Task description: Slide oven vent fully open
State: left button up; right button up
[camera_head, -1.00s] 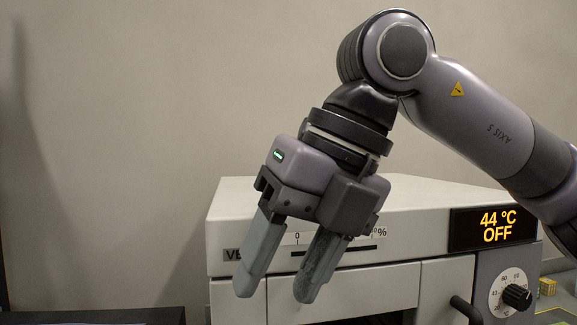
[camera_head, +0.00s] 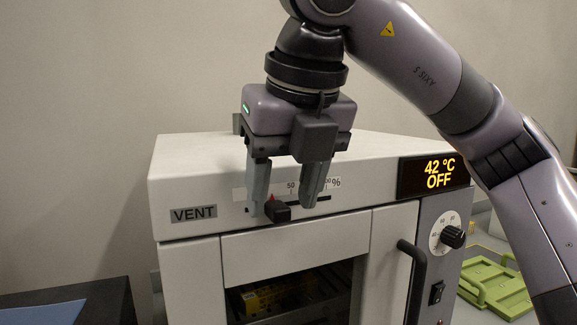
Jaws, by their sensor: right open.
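The oven vent slider is a small black knob (camera_head: 279,212) with a red pointer (camera_head: 271,198), in a dark slot on the oven's front beside the VENT label (camera_head: 193,213). The pointer stands left of the 50 mark on the scale (camera_head: 291,188); the scale's low end is hidden by a finger. My right gripper (camera_head: 285,207) is open and points down at the slot. Its fingers are on either side of the knob, which is close to the left finger. I cannot tell whether they touch. My left gripper is not in view.
The white oven (camera_head: 340,235) has a display (camera_head: 433,175) reading 42 °C OFF, a dial (camera_head: 453,237), a switch (camera_head: 437,293) and a black door handle (camera_head: 415,280). Yellow items (camera_head: 265,299) show through its window.

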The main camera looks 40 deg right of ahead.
jog(key=shift+w+f, duration=0.15)
jog(key=shift+f, duration=0.25)
grip_shut()
jog(key=shift+s+d+p, duration=0.3)
jog(key=shift+d, duration=0.95)
jog(key=shift+s+d+p, duration=0.25)
jog(key=shift+d+p, duration=0.05)
jog(key=shift+d, duration=0.9)
jog(key=shift+s+d+p, duration=0.3)
jog(key=shift+d, duration=0.95)
grip_release()
